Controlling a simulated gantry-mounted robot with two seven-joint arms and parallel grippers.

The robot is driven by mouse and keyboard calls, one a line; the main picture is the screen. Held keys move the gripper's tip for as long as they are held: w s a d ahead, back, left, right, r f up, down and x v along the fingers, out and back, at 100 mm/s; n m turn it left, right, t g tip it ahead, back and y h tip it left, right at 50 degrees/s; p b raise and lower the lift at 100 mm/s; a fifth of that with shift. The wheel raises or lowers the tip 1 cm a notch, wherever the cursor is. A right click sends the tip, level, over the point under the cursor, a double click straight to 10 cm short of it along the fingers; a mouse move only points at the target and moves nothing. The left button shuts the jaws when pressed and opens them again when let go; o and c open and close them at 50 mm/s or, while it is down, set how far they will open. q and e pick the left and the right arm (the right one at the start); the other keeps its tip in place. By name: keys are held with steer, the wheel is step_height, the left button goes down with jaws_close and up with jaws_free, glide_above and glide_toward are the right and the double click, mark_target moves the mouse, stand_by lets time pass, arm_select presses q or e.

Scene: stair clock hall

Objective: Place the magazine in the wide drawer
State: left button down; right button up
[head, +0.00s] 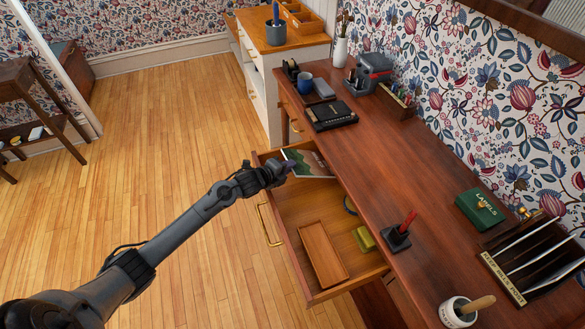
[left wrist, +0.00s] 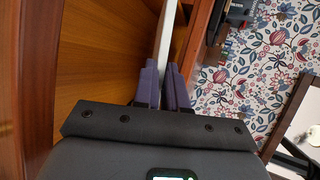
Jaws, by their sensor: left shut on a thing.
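The magazine (head: 312,163), with a green and dark cover, is at the far end of the open wide drawer (head: 308,215). My left gripper (head: 286,168) is over the drawer's far left part and is shut on the magazine's edge. In the left wrist view the purple fingers (left wrist: 166,85) pinch the thin pale edge of the magazine (left wrist: 166,40). The drawer's wooden inside also shows in the left wrist view (left wrist: 100,60). Whether the magazine touches the drawer floor I cannot tell. My right gripper is not in view.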

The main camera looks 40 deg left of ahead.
arm_select(q)
steer(key=shift+f+b+x, duration=0.25)
steer(key=shift+b+x, duration=0.2)
steer(key=shift+x, duration=1.1)
steer(key=shift+s, duration=0.15)
steer(key=shift+f, duration=0.15)
steer(key=c, duration=1.2)
jaws_free()
